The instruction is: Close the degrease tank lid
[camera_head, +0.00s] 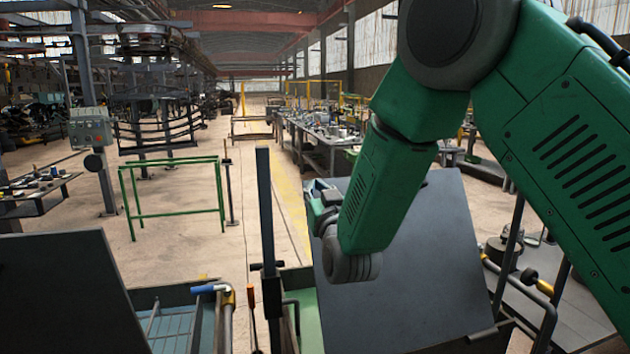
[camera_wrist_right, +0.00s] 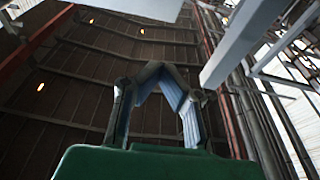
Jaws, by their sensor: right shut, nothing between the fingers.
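A large dark grey lid panel (camera_head: 425,265) stands raised and tilted at the lower right in the head view, over a green-walled tank (camera_head: 308,322). A second dark raised panel (camera_head: 65,290) is at the lower left, beside a tank (camera_head: 205,300) with a wire rack inside. No label shows which tank is the degrease one. My right gripper (camera_head: 318,205) is at the upper left edge of the right panel, partly hidden by my forearm; I cannot tell if it touches. In the right wrist view its fingers (camera_wrist_right: 157,68) meet, empty. My left gripper is not seen.
A dark upright post (camera_head: 266,225) stands between the two panels. A blue-handled pipe (camera_head: 210,289) lies at the left tank. A green frame (camera_head: 175,195) stands on the floor behind, and cluttered workbenches (camera_head: 320,140) run further back. The floor aisle is clear.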

